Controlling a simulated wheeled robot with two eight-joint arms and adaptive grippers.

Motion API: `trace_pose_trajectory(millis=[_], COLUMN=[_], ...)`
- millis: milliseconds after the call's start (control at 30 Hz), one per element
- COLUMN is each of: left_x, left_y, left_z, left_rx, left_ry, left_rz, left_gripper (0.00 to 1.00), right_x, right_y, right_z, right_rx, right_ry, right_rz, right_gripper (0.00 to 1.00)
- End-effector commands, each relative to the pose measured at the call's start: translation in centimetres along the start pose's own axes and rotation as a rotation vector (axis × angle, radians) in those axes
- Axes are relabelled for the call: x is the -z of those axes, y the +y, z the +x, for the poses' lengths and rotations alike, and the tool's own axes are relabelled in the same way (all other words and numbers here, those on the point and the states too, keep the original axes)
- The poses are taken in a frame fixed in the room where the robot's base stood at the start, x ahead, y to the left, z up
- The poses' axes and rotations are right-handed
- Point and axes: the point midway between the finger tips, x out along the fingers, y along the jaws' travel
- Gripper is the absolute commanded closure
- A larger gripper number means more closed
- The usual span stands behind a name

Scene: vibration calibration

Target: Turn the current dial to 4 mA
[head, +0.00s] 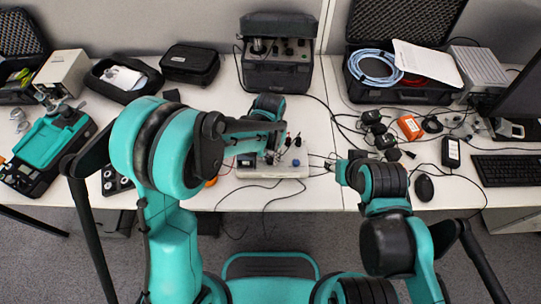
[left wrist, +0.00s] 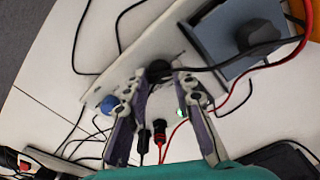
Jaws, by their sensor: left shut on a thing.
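A white instrument box (head: 255,172) stands near the front edge of the table, partly hidden behind my left arm in the head view. In the left wrist view its white panel (left wrist: 122,72) runs diagonally. It carries a blue knob (left wrist: 108,104), a grey-blue display block (left wrist: 222,42) and a black dial knob (left wrist: 158,70). My left gripper (left wrist: 163,78) has its two fingertips on either side of the black knob and is shut on it. The dial's scale and pointer cannot be read.
Red and black cables (left wrist: 268,66) run close around the panel. A black case (head: 277,70) stands behind the box. A black mouse (head: 424,188) and keyboard (head: 506,170) lie at the right. A teal device (head: 52,140) sits at the left. Loose cables hang over the front edge.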

Motion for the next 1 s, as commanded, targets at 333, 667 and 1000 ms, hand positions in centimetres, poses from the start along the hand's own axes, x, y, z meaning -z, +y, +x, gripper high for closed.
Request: trace_pose_trajectory(millis=[333, 667, 1000], left_x=[0.02, 0.02, 0.02], left_y=[0.00, 0.00, 0.00], left_z=[0.02, 0.01, 0.01], left_rx=[0.000, 0.000, 0.000], left_ry=[0.001, 0.001, 0.000], left_rz=[-0.297, -0.471, -0.525], left_gripper=[1.00, 1.00, 1.00], right_x=[-0.09, -0.12, -0.13], right_y=[0.00, 0.00, 0.00], right_z=[0.12, 0.17, 0.18], right_rx=[0.000, 0.000, 0.000], right_ry=[0.000, 0.000, 0.000], right_rz=[0.000, 0.000, 0.000], right_gripper=[0.60, 0.60, 0.60])
